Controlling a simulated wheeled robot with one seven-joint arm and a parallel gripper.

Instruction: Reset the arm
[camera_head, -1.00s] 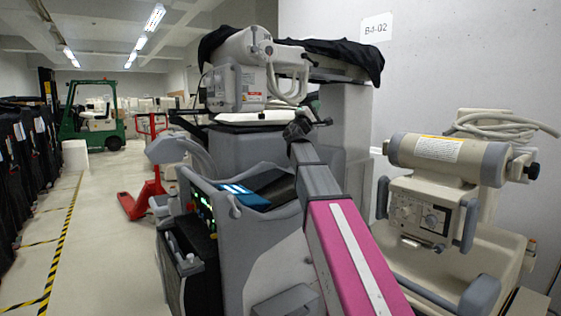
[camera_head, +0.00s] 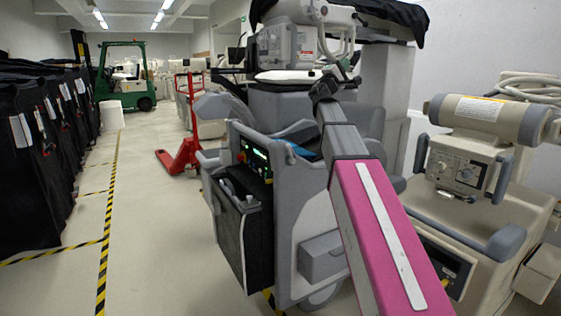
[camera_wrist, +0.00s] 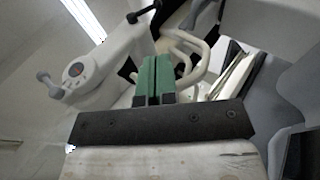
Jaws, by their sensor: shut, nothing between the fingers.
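My arm, with a pink link (camera_head: 385,235) and a grey link, reaches from the bottom of the head view up toward a grey and white medical machine (camera_head: 285,45). In the wrist view my gripper (camera_wrist: 153,80) shows two green fingers side by side, shut and empty. Behind them are the machine's white arm and round control (camera_wrist: 76,70) and its looped handles (camera_wrist: 185,55). I cannot tell whether the fingers touch the machine. In the head view my gripper is small and hard to make out near the machine's underside.
A beige machine (camera_head: 470,165) stands close on the right. Black covered carts (camera_head: 35,165) line the left. A red pallet jack (camera_head: 182,155) and a green forklift (camera_head: 125,85) stand farther back. Yellow-black tape (camera_head: 108,220) marks open floor left of centre.

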